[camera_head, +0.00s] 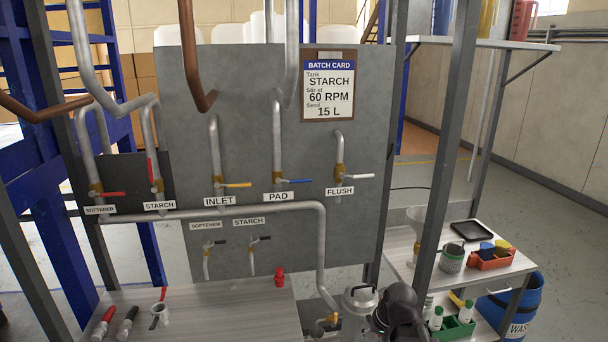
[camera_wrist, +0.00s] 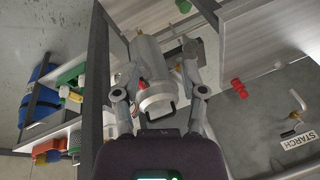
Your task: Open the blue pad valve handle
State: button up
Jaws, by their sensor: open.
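The blue pad valve handle (camera_head: 297,181) is on the grey panel, above the PAD label (camera_head: 279,196). It points right, crosswise to its upright pipe (camera_head: 277,140). My gripper (camera_wrist: 157,88) is open in the wrist view, with its fingers apart. A metal canister (camera_wrist: 147,60) shows between and beyond the fingers; I cannot tell if they touch it. In the head view the canister (camera_head: 357,304) stands at the bottom, beside a dark part of my arm. The blue handle is not visible in the wrist view, and my gripper is well below it.
A yellow INLET handle (camera_head: 237,185) and a white FLUSH handle (camera_head: 359,176) flank the blue one. A bent pipe (camera_head: 300,206) runs below. A post (camera_head: 450,150) stands right of the panel. A red fitting (camera_head: 279,277) sits on the bench (camera_head: 225,310). A cart (camera_head: 400,250) stands right.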

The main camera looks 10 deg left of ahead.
jog(key=w+a+r+m+t+y+p, duration=0.4)
jog(key=w+a+r+p, duration=0.5)
jog(key=w+r, duration=0.55)
jog(key=m+t+y+p, duration=0.3)
jog(key=m+t+p, duration=0.3)
jog(key=p, duration=0.1)
send_near(304, 181)
jog(key=s+d, duration=0.2)
jog(key=shift+s, duration=0.1)
jog(key=b+x, duration=0.1)
jog(key=x, duration=0.3)
jog(key=b+x, duration=0.1)
jog(key=x, duration=0.8)
jog(key=shift+w+a+r+b, duration=0.25)
jog(key=shift+w+a+b, duration=0.05)
jog(key=shift+a+b, duration=0.1)
jog(key=shift+d, duration=0.15)
grip_shut()
